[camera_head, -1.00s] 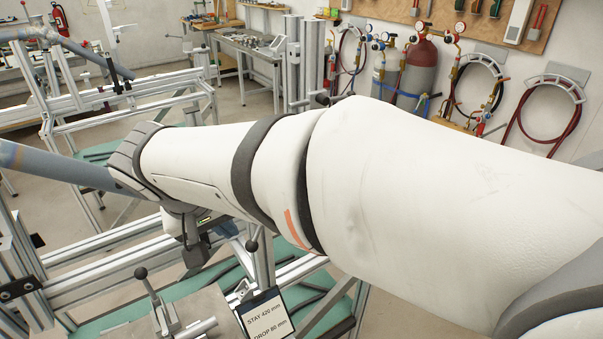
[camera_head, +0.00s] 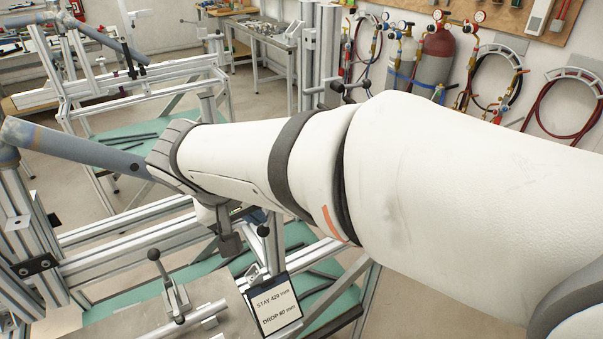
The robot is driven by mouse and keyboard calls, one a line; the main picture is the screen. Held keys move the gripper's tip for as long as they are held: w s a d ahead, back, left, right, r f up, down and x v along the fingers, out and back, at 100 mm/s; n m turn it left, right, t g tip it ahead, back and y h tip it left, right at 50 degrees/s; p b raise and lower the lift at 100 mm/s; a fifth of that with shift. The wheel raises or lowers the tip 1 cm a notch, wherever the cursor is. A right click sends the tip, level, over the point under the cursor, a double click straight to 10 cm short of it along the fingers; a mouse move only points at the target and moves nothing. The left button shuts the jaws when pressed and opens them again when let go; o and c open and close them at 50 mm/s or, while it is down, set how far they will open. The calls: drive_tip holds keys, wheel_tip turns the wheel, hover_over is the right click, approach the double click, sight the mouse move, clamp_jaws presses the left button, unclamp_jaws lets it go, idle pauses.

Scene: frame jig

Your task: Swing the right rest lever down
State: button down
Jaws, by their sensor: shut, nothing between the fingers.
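Two ball-topped levers show. One lever (camera_head: 263,231) with a black ball stands upright just right of my gripper; its lower part is against the frame rails. The other lever (camera_head: 158,268) tilts up from a clamp block on the metal plate (camera_head: 215,290) in front. I take the one at the right as the right rest lever, but no marking confirms this. My gripper (camera_head: 230,245) hangs under my wrist, dark grey and shut, holding nothing. Its tip is left of the right lever's ball; whether they touch cannot be told. My wrist hides its upper part.
A blue-grey tube (camera_head: 75,152) runs behind my wrist to the left upright. A sign (camera_head: 273,305) reading STAY 420 mm, DROP 80 mm stands right of the plate. Aluminium rails (camera_head: 110,260) surround a green shelf. Gas cylinders (camera_head: 432,60) stand at the back wall.

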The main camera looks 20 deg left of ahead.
drive_tip(key=shift+f+b, duration=0.25)
drive_tip(key=shift+b, duration=0.1)
drive_tip(key=t+b, duration=0.1)
drive_tip(key=b, duration=0.1)
drive_tip(key=f+t+h+b, duration=0.1)
drive_tip(key=shift+w+d+f+b, duration=0.1)
drive_tip(key=shift+w+f+b, duration=0.05)
drive_tip(key=shift+f+b, duration=0.15)
drive_tip(key=shift+w+d+f+n+t+h+b, duration=0.15)
drive_tip(key=shift+t+h+b, duration=0.2)
drive_tip(key=shift+t+b, duration=0.2)
drive_tip(key=shift+w+f+n+t+h+b, duration=0.15)
drive_tip(key=shift+t+h+b, duration=0.25)
drive_tip(key=shift+b, duration=0.25)
drive_tip(key=shift+d+b, duration=0.15)
drive_tip(key=shift+b, duration=0.35)
drive_tip(key=shift+w, duration=0.1)
